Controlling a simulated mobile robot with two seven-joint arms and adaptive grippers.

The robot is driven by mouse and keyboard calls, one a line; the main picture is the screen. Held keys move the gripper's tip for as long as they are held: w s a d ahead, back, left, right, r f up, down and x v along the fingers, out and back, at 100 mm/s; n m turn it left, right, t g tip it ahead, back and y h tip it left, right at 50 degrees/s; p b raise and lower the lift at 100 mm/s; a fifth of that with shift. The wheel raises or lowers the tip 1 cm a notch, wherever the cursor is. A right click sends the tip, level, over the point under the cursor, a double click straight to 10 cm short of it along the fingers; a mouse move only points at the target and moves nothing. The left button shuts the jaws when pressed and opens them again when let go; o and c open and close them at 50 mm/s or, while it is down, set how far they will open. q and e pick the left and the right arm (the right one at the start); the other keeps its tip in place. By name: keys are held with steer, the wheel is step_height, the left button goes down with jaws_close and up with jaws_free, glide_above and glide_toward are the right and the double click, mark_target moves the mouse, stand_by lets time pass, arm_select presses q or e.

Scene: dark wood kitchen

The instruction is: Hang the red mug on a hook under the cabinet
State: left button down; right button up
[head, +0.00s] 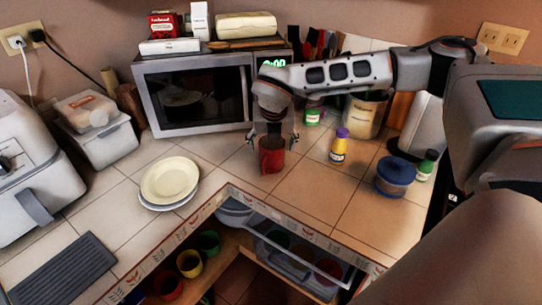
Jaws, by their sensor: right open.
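A red mug (271,158) stands upright on the tiled counter, in front of the right end of the microwave. My right gripper (272,140) points down over it from above. Its fingers are spread to the left and right of the mug's upper part. I cannot tell whether they touch it. The mug's top is partly hidden by the gripper. Hooks and the underside of a cabinet cannot be made out in this view. My left gripper is not in view.
A microwave (192,95) stands behind. Stacked plates (170,181) lie left of the mug; a yellow bottle (339,147) and a blue-lidded jar (395,176) stand right. Below the counter edge are a yellow cup (190,263), a green cup (208,242) and an open drawer (290,262).

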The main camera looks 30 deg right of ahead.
steer(key=shift+w+d+f, duration=0.1)
steer(key=shift+w+f, duration=0.1)
steer(key=shift+f, duration=0.4)
steer(key=c, duration=1.5)
steer(key=shift+r, duration=0.15)
